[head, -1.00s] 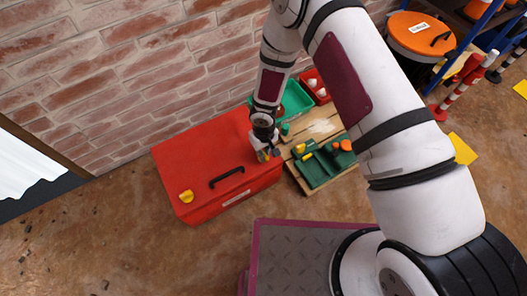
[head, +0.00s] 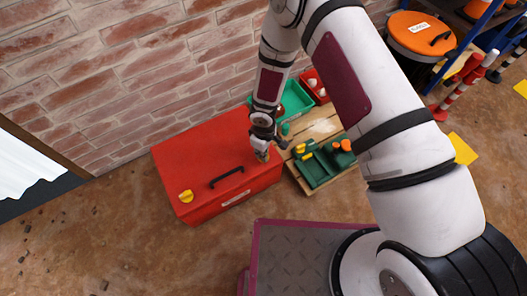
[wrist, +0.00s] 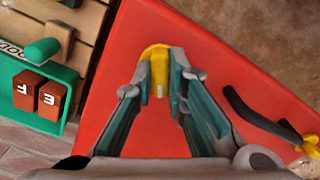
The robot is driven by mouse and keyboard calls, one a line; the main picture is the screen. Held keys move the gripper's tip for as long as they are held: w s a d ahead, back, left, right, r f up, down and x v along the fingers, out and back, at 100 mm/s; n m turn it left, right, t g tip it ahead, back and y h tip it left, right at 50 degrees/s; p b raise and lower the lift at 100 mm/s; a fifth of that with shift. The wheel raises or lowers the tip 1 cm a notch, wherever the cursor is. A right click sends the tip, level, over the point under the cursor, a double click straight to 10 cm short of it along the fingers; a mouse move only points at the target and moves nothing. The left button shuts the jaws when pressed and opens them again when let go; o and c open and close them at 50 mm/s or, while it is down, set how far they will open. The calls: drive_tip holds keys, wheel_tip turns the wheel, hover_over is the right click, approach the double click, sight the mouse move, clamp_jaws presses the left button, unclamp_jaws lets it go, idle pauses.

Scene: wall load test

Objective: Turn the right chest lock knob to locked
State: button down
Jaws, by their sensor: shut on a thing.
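The red chest (head: 205,150) stands on the floor against the brick wall. Its right lock knob is yellow with a pale mark and shows between my fingertips in the wrist view (wrist: 157,66). My gripper (head: 262,156) is over the chest's right end, with its fingers closed on the two sides of the knob; it also shows in the wrist view (wrist: 158,80). In the head view my gripper hides most of this knob. The left yellow knob (head: 186,196) sits at the chest's front left corner. Whether the right knob is at locked cannot be read.
A black handle (head: 227,178) stands up from the chest between the knobs. A wooden pallet (head: 318,125) with a green tray (head: 316,172) of small parts lies close at the right. A green bin (head: 296,100) and a red bin (head: 314,86) are behind it.

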drive_tip(key=n, duration=0.6)
drive_tip(key=n+p, duration=0.1)
drive_tip(key=n, duration=0.5)
drive_tip(key=shift+a, duration=0.1)
idle(0.4)
drive_tip(key=c, duration=1.6)
unclamp_jaws()
wheel_tip(320, 180, up, 12)
